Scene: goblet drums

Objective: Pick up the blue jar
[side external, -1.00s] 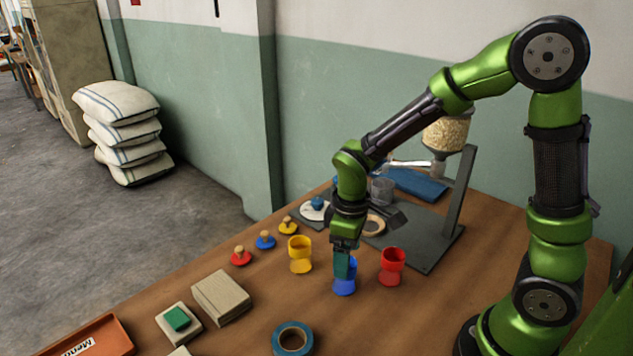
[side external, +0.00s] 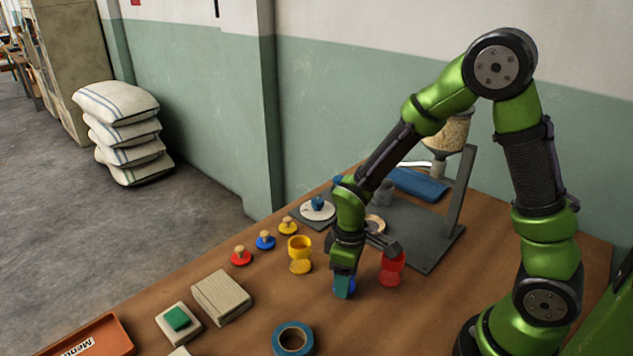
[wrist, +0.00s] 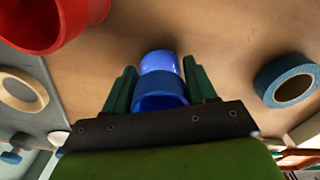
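The blue jar (wrist: 160,92) is a goblet-shaped cup with a narrow waist. It stands upright on the table. In the side view only a sliver of the blue jar (side external: 352,285) shows, as my gripper (side external: 343,285) covers most of it. In the wrist view my gripper (wrist: 162,85) has its two green fingers one on each side of the jar, with the jar between them. The fingers look open, with small gaps to the jar; any contact is hard to make out.
A red jar (side external: 391,270) stands close on the right, and a yellow jar (side external: 300,248) on the left. A roll of blue tape (side external: 293,340) lies in front. A grey stand base (side external: 430,240) is behind. Small knobbed lids, such as the blue one (side external: 265,241), lie further left.

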